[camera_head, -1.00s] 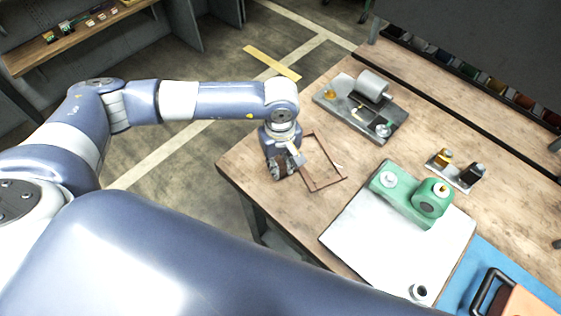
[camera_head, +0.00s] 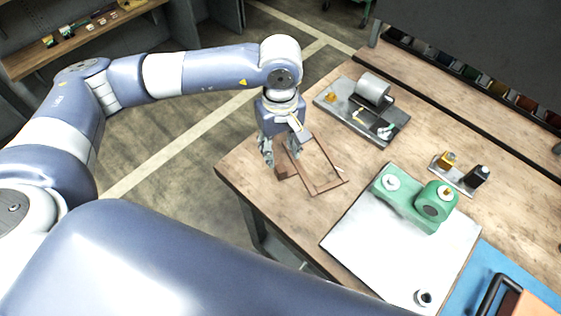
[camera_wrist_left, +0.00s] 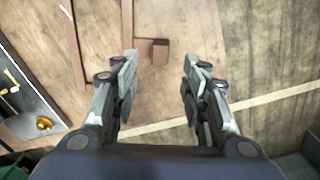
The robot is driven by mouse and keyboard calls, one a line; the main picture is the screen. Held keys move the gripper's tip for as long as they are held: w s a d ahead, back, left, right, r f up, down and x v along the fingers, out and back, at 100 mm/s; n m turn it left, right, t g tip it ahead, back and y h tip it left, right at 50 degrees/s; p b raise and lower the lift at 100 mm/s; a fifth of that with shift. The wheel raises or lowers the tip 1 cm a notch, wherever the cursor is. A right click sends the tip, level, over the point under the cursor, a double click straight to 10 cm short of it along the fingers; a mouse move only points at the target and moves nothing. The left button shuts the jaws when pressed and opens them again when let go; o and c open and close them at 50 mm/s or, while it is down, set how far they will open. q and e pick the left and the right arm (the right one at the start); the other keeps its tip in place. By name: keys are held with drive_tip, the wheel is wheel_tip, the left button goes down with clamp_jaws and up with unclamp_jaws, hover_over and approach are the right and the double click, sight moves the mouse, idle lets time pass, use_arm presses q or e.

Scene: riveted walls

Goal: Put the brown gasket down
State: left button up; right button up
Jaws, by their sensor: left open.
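The brown gasket (camera_head: 330,188), a thin rectangular frame with a small block at one side, lies on the wooden workbench (camera_head: 240,172) near its left corner. My left gripper (camera_head: 281,156) is just above the block side and hides part of the frame. In the left wrist view the open fingers (camera_wrist_left: 160,78) are well apart with nothing between them. The gasket's block (camera_wrist_left: 161,50) shows just beyond the fingertips, apart from them. My right gripper is in neither view.
A grey machine part with a cylinder (camera_head: 372,88) stands behind the gasket. A green part (camera_head: 412,200) rests on a white sheet (camera_head: 375,245) to the right. A small yellow-and-black fixture (camera_head: 460,172) stands farther right. The bench's left edge is close.

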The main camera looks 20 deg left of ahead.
use_arm(q)
wheel_tip(320, 180, up, 4)
drive_tip(key=shift+f, duration=0.1)
drive_tip(key=shift+s, duration=0.15)
idle(0.5)
